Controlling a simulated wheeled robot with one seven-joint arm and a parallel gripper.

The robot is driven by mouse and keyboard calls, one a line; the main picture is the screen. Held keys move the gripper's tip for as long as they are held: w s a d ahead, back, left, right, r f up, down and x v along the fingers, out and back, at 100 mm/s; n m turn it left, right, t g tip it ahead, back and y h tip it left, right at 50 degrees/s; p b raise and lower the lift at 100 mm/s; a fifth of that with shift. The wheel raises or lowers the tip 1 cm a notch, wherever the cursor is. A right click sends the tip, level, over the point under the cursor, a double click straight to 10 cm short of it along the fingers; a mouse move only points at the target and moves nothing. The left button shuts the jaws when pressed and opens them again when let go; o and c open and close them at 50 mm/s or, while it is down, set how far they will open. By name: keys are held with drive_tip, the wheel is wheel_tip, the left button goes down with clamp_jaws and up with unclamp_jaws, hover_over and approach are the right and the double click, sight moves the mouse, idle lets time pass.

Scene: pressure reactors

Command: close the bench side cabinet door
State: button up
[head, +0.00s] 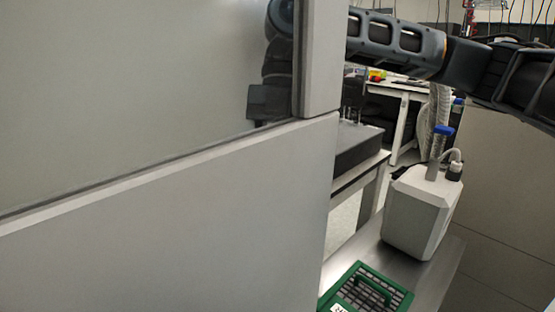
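A large pale grey door (170,225) with a glass pane (130,90) fills the left and middle of the head view, very close to the camera. I take it for the bench side cabinet door; it stands swung out, with its free-looking right edge beside the bench. My arm comes in from the upper right and passes behind the door's frame. Its dark end, with my gripper (268,105), shows dimly through the right side of the pane. The fingers are not clear, and I cannot tell whether they touch the door. The hinge and cabinet opening are hidden.
Right of the door, a metal surface (440,262) holds a white box-shaped device (420,215) with a blue-capped tube (438,150) and a green rack (365,290). A dark-topped bench (360,150) stands behind. A grey panel (500,190) is at far right.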

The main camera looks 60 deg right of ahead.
drive_tip(key=shift+f, duration=0.2)
clamp_jaws()
idle(0.3)
